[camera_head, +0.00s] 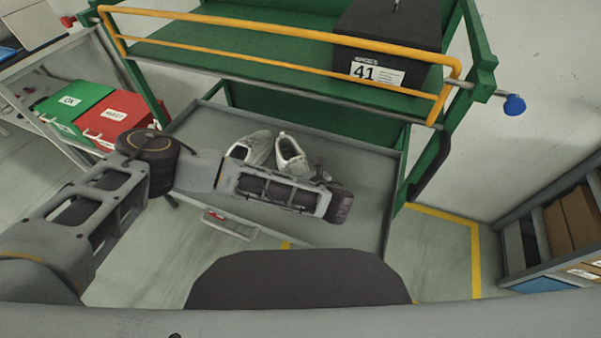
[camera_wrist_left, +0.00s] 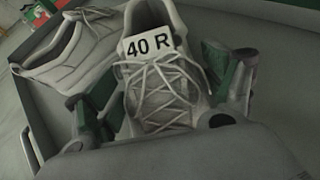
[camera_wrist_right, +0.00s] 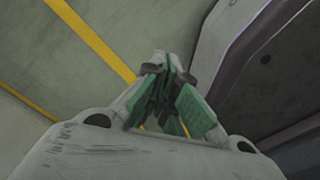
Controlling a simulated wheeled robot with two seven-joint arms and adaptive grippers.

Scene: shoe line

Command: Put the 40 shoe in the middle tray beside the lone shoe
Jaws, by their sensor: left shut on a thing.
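The 40 shoe (camera_wrist_left: 160,85), white-grey with laces and a "40 R" tag, sits between the green-padded fingers of my left gripper (camera_wrist_left: 155,100), which is shut on it. In the head view this shoe (camera_head: 290,152) is over the grey middle tray (camera_head: 360,165), toe partly hidden behind my left wrist. The lone shoe (camera_head: 252,147) lies on the tray just left of it; it also shows in the left wrist view (camera_wrist_left: 75,50). I cannot tell whether the held shoe touches the tray. My right gripper (camera_wrist_right: 166,75) looks shut and empty, and is outside the head view.
A black box (camera_head: 390,35) marked 41 stands on the green upper shelf, behind a yellow rail (camera_head: 270,40). Green (camera_head: 75,105) and red (camera_head: 118,118) boxes stand at the left. Shelving with cartons (camera_head: 575,220) is at the right. The tray's right part is clear.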

